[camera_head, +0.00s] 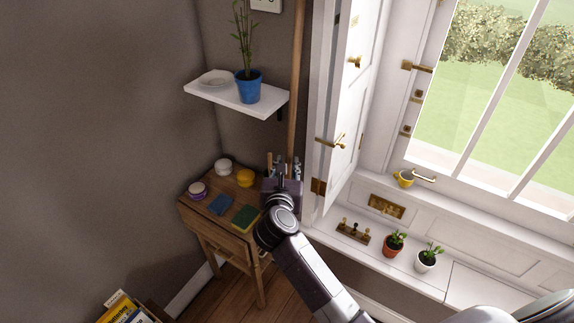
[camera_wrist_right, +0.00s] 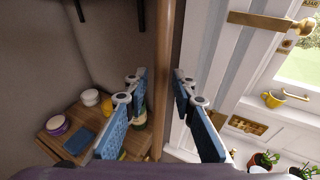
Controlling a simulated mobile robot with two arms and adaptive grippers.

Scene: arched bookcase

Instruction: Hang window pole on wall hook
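The window pole is a long wooden rod (camera_head: 297,80) standing nearly upright beside the window's white shutter frame. Its top runs out of the head view and its lower part is hidden behind my right gripper. My right gripper (camera_head: 283,167) is open at the pole. In the right wrist view the pole (camera_wrist_right: 168,60) runs between the two spread blue-padded fingers of the gripper (camera_wrist_right: 158,80), with gaps on both sides. Whether the pole lies fully within the fingers' depth I cannot tell. I see no wall hook. My left gripper is not in view.
A white wall shelf (camera_head: 215,93) holds a blue plant pot (camera_head: 248,87) left of the pole. A small wooden table (camera_head: 197,211) with jars and sponges stands below. A white shutter (camera_head: 345,110) and a sill with potted plants (camera_head: 394,244) are at right.

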